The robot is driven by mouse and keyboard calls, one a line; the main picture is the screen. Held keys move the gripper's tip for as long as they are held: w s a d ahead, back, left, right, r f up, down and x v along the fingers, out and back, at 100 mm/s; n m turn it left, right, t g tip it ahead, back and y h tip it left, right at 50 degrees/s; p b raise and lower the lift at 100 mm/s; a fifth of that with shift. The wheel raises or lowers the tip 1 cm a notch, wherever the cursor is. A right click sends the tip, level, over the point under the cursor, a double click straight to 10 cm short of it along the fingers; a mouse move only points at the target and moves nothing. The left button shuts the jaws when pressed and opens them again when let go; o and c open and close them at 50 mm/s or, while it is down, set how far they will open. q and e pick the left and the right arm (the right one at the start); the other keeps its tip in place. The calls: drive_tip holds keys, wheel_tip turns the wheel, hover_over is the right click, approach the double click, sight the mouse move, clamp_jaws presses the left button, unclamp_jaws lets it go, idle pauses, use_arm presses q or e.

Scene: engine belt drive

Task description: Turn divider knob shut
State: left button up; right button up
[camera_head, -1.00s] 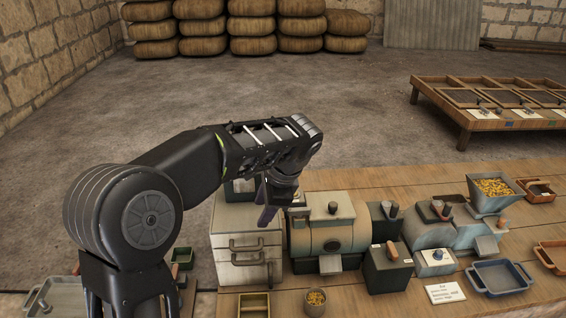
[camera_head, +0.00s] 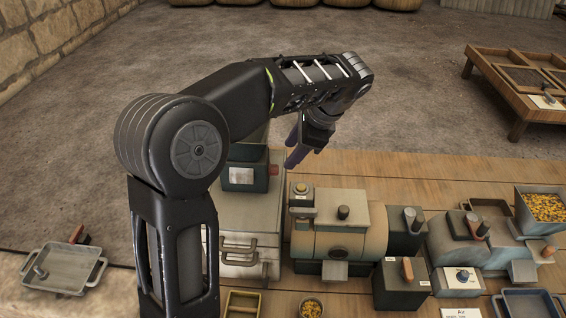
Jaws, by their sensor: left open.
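My left gripper (camera_head: 297,152) hangs from my arm with its dark purple fingers pointing down and left. It is open and empty, above the back edge of the bench, behind the machines. Which knob is the divider's I cannot tell. A dark upright knob (camera_head: 343,212) stands on the cream drum machine (camera_head: 322,240). A brown handle (camera_head: 407,269) stands on a dark box (camera_head: 390,291). A small dark knob (camera_head: 462,275) is on a pale-topped box (camera_head: 446,289). Another dark knob (camera_head: 418,222) is at the drum's right. The gripper touches none of these. My right gripper is out of view.
A pale chest (camera_head: 241,230) with a dark open box (camera_head: 244,177) on top stands left of the drum. A hopper of yellow grains (camera_head: 545,207) is at the right. A grey tray (camera_head: 64,270) lies at the left. A low wooden frame table (camera_head: 521,76) stands behind.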

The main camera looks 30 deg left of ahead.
sight(274, 170)
use_arm(q)
drive_tip(key=b+x, duration=0.3)
drive_tip(key=x, duration=0.3)
drive_tip(key=shift+w+a+f, duration=0.1)
drive_tip(key=shift+f, duration=0.1)
drive_tip(key=shift+a+f, duration=0.3)
drive_tip(key=shift+f, duration=0.4)
drive_tip(key=shift+c, duration=0.6)
clamp_jaws()
